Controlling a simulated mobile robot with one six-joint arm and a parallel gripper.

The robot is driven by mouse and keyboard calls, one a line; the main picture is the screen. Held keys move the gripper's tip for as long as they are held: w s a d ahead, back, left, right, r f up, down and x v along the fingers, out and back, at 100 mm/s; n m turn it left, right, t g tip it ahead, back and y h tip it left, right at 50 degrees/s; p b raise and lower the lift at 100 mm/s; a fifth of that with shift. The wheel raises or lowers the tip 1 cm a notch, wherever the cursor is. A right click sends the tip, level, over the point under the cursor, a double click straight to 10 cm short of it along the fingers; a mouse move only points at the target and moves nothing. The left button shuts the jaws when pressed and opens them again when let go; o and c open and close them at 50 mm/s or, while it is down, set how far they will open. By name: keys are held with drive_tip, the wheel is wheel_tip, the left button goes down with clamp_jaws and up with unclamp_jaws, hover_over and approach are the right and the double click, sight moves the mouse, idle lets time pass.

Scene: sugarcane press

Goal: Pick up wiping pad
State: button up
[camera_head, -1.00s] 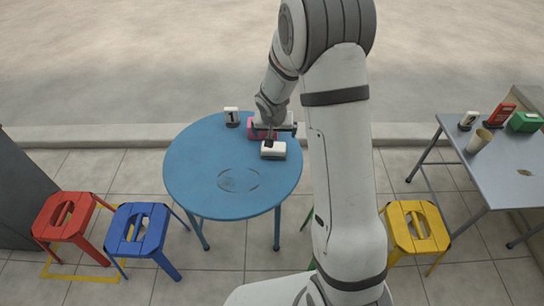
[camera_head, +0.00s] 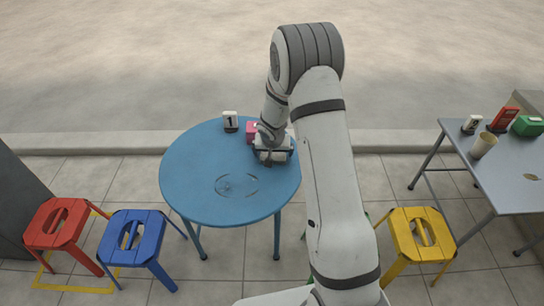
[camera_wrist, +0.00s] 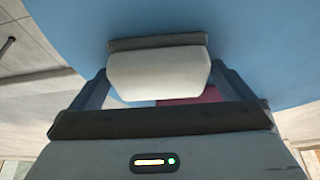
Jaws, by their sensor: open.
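The wiping pad (camera_wrist: 158,70), white on top with a dark strip along its far edge, lies on the round blue table (camera_head: 205,180). In the head view my gripper (camera_head: 272,156) is low over the table's right part and hides most or all of the pad. In the wrist view my gripper (camera_wrist: 158,78) is open, with one finger on each side of the pad. I cannot tell whether the fingers touch it.
A pink box (camera_head: 251,130) and a number 1 marker (camera_head: 230,121) stand behind my gripper. A ring-shaped mark (camera_head: 237,185) lies on the blue table. Blue (camera_head: 138,238), red (camera_head: 57,226) and yellow (camera_head: 404,232) stools stand around. A grey table (camera_head: 510,175) holds a cup (camera_head: 484,146).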

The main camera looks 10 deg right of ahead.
drive_tip(key=c, duration=0.8)
drive_tip(key=shift+r, duration=0.1)
drive_tip(key=shift+c, duration=0.2)
wheel_tip(320, 180, up, 10)
drive_tip(key=p, duration=0.5)
